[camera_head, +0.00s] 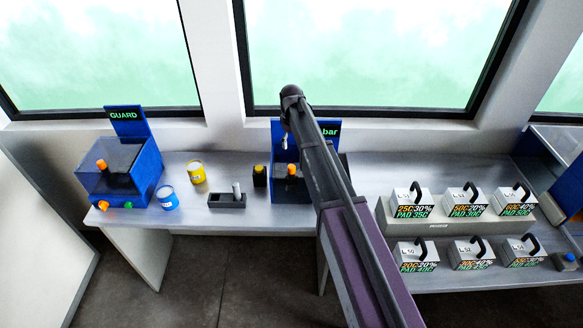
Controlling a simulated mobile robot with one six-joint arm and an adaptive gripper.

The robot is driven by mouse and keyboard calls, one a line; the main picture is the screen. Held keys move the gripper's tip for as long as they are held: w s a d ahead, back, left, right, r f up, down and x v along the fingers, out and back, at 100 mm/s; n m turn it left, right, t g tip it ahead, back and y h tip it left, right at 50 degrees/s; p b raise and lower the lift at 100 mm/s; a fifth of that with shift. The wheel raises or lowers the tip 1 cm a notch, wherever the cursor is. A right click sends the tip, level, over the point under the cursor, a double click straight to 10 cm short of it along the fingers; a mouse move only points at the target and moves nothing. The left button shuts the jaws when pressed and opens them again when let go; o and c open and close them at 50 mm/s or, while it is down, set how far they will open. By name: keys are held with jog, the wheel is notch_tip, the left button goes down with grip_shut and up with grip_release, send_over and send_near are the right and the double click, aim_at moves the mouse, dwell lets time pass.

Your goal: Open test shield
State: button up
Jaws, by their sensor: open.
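No sign in view reads "test shield". Two blue stations could match the name. The one at the left has a GUARD sign (124,115) and a dark see-through cover (113,158) with an orange knob (101,164) on it; the cover looks closed. The other is a blue station (291,187) at mid-table with a sign ending in "bar" (330,131) and an orange knob (292,169); my arm hides its right part, and I cannot tell how its cover stands. My arm reaches up in front of it. My gripper's fingers are hidden.
A yellow can (196,173), a blue can (168,198), a dark tray (227,201) and a small black block (260,177) stand between the stations. Several handled blocks (410,201) fill a two-step rack at the right. Windows are behind.

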aim_at(292, 166)
jog(key=shift+f, duration=0.1)
notch_tip(292, 166, down, 14)
jog(key=b, duration=1.3)
jog(key=shift+r+b, duration=0.2)
jog(key=shift+b, duration=0.2)
grip_shut()
